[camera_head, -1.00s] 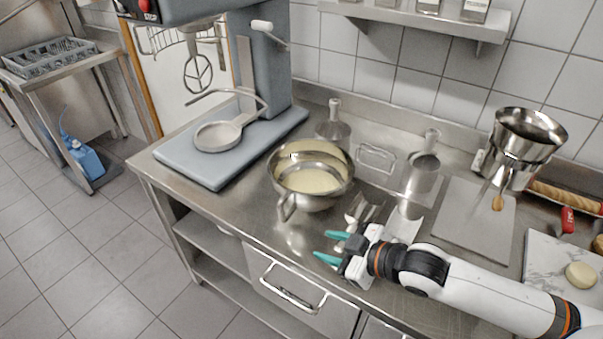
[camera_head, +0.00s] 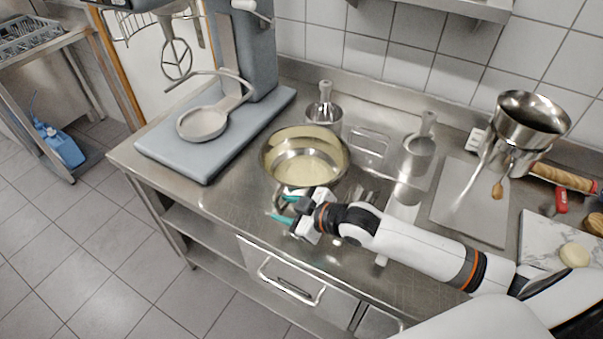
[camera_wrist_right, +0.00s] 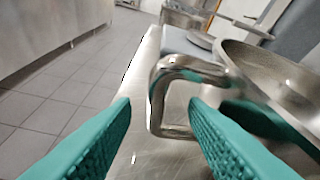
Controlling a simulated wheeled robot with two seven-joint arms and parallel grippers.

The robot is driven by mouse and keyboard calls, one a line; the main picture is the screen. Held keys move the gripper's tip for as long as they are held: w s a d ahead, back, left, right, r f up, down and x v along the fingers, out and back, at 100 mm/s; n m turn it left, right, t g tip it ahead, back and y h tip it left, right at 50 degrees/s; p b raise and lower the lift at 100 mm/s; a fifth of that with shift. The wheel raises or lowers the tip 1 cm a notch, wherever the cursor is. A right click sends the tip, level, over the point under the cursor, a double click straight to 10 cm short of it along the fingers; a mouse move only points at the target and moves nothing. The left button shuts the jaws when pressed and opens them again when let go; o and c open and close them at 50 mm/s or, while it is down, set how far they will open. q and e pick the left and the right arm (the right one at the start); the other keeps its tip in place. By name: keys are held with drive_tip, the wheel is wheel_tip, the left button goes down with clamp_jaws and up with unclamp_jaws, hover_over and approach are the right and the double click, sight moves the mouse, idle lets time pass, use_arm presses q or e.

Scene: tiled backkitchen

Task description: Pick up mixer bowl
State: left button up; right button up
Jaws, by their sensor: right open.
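The mixer bowl (camera_head: 304,160) is a shiny metal bowl with pale cream-coloured contents. It stands on the steel counter in the head view, and in the right wrist view its body (camera_wrist_right: 270,75) fills the right side. Its metal loop handle (camera_wrist_right: 186,82) sticks out towards my right gripper. My right gripper (camera_head: 282,209) has teal fingers and is at the bowl's near side. In the wrist view its fingers (camera_wrist_right: 160,125) are open and apart, with the handle just ahead between them; I cannot tell if they touch it. My left gripper is not in view.
A tall strainer pot (camera_head: 520,130), grey board (camera_head: 470,210) and marble board (camera_head: 545,240) are to the right.

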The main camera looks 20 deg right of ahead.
sight(276, 206)
drive_tip(key=shift+x, duration=1.75)
drive_tip(key=shift+s+a+r, duration=0.1)
drive_tip(key=shift+s, duration=0.05)
clamp_jaws()
drive_tip(key=shift+r, duration=0.1)
drive_tip(key=shift+w+r, duration=0.2)
drive_tip(key=shift+w, duration=0.05)
